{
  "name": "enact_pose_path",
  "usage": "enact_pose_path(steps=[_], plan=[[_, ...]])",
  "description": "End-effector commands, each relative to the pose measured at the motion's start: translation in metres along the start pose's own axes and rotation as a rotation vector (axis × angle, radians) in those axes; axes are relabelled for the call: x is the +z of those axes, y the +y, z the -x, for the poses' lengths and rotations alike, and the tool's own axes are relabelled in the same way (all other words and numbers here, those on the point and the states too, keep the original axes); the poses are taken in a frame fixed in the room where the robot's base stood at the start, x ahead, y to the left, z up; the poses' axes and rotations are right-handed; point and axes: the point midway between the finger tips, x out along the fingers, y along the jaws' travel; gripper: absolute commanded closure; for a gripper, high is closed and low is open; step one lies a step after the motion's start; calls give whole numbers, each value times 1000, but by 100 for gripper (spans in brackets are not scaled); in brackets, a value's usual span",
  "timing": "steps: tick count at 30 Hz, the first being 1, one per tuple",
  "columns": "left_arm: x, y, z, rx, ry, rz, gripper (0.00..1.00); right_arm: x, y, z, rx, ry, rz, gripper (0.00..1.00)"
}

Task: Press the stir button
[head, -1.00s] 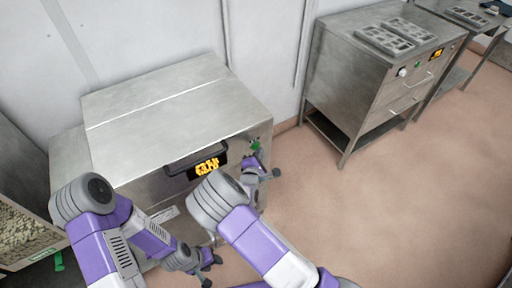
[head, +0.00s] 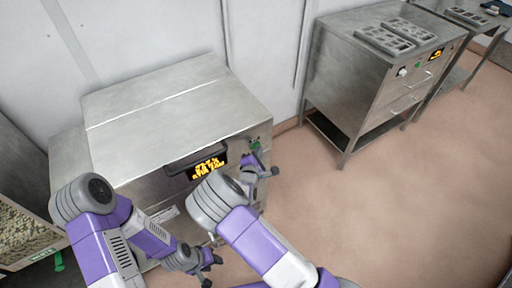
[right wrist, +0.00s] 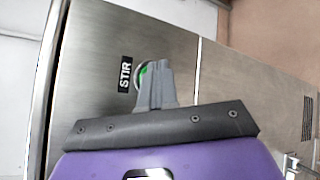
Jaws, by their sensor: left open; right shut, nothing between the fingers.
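The stir button is a green button (right wrist: 148,72) beside a black STIR label (right wrist: 125,74) on the steel machine's front. In the right wrist view my right gripper (right wrist: 157,66) is shut and empty, its fingertips over the button and hiding part of it; I cannot tell whether they touch it. In the head view a bit of green (head: 255,144) shows just above my right gripper (head: 268,172). My left gripper (head: 212,270) is open and empty, low in front of the machine (head: 165,105).
The machine has a dark handle (head: 190,158) and a lit orange display (head: 208,168). A second steel cabinet (head: 350,85) with mould trays (head: 385,40) stands at the back right. A bin of pale pieces (head: 22,235) is at the left. The floor on the right is clear.

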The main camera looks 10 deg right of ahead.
Motion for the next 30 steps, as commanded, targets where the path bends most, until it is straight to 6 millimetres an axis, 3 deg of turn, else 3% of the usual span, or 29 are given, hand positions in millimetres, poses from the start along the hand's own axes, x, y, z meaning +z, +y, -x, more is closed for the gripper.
enact_pose_path(steps=[25, 30], plan=[[0, 2, 6, 0, 0, 0, 58, 9, -9, 13, 0, 0, 0, 100], [0, 4, 10, 0, 0, 0, 58, 17, -16, 24, 0, 1, 2, 100]])
